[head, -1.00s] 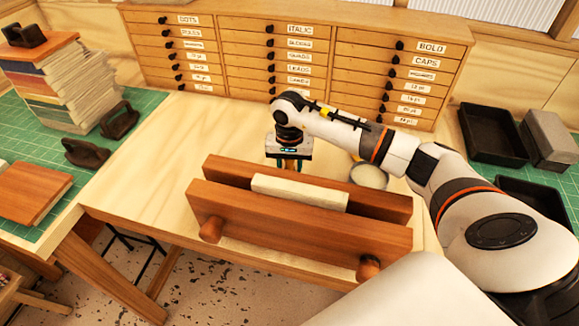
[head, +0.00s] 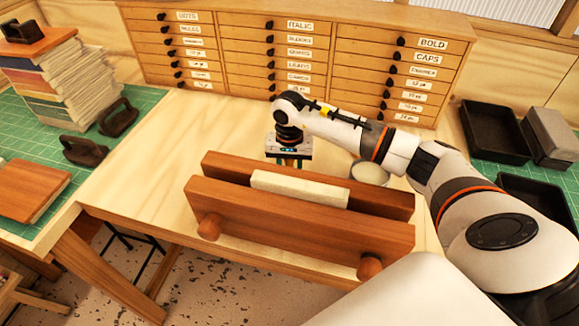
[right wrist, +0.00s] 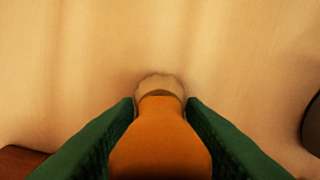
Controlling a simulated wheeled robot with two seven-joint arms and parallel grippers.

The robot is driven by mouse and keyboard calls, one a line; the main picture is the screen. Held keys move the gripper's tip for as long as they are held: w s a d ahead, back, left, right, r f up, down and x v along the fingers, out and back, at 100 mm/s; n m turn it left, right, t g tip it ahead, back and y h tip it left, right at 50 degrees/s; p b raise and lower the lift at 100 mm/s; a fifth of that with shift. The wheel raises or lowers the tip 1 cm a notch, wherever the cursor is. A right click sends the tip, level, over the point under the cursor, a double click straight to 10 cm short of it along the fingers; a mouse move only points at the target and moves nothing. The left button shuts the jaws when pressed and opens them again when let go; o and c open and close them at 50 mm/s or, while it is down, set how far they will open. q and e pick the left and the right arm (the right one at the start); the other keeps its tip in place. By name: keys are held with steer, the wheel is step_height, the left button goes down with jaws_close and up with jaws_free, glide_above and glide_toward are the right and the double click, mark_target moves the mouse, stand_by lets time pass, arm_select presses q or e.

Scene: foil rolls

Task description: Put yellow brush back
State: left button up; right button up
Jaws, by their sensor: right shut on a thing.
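My right gripper (head: 288,163) reaches down behind the wooden press, over the bench. In the right wrist view its green fingers (right wrist: 160,108) are shut on the brush (right wrist: 160,138), an orange-yellow body with a pale, rounded far end. The pale wooden bench top shows beyond that end; I cannot tell whether the brush touches it. In the head view the brush is mostly hidden by the gripper and the press. My left gripper is out of view.
The wooden press (head: 290,228) holds a pale block (head: 299,189) in front of the gripper. A round dish (head: 370,173) stands right of it. The drawer cabinet (head: 300,60) is behind. Black trays (head: 494,132) lie right, stacked books (head: 65,85) left. The bench left of the gripper is clear.

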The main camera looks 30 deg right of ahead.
steer(key=o, duration=1.5)
steer(key=shift+o, duration=0.2)
steer(key=shift+r+p, duration=2)
steer(key=shift+r, duration=2.5)
